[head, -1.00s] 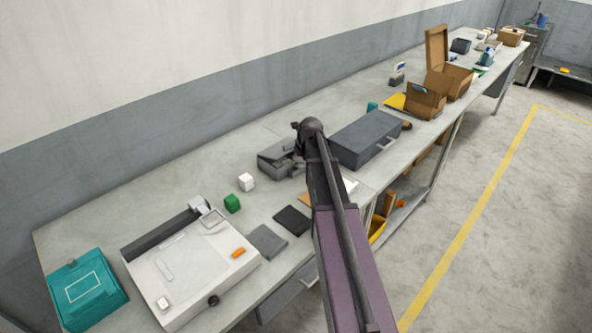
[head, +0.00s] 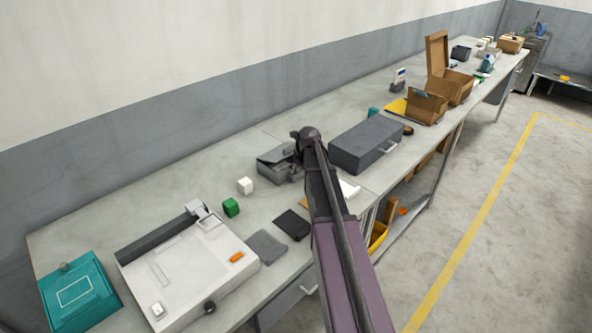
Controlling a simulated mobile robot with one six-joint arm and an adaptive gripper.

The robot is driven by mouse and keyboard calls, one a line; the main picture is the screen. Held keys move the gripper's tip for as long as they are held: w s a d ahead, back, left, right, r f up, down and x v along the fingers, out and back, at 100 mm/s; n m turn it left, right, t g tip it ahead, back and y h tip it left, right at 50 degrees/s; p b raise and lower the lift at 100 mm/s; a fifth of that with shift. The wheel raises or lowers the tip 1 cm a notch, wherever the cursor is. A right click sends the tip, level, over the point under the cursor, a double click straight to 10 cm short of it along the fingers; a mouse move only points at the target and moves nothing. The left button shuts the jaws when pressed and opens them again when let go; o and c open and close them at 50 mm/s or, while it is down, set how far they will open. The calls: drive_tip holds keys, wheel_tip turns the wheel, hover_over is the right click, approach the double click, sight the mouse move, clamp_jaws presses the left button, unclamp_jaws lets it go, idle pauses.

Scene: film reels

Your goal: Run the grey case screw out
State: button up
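A small dark grey case (head: 270,168) sits on the workbench near the middle of the head view. My arm reaches over the bench from the bottom right, and its wrist is just right of this case. My gripper (head: 293,170) hangs at the case's right end, dark against dark, partly behind my arm. I cannot tell whether its fingers touch the case. No screw can be made out on the case; that end is hidden by my gripper and arm. A larger grey box (head: 362,143) with a light handle stands just to the right.
A white cube (head: 245,186), a green cube (head: 231,207) and dark flat pads (head: 293,224) lie left and in front. A white machine (head: 185,275) and a teal case (head: 80,296) fill the near left. Cardboard boxes (head: 459,87) stand farther right. The bench behind the small case is clear.

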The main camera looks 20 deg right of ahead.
clamp_jaws()
drive_tip(key=shift+a, duration=0.3)
drive_tip(key=shift+d, duration=0.2)
drive_tip(key=shift+n, duration=0.4)
drive_tip(key=shift+d+n+y, duration=0.15)
drive_tip(key=shift+n+y, duration=0.35)
drive_tip(key=shift+n, duration=0.3)
drive_tip(key=n+y, duration=0.1)
drive_tip(key=n, duration=0.2)
drive_tip(key=shift+d+n, duration=0.15)
drive_tip(key=shift+n, duration=0.15)
drive_tip(key=shift+n+g+y, duration=0.4)
drive_tip(key=shift+n+y, duration=0.1)
drive_tip(key=shift+n, duration=0.3)
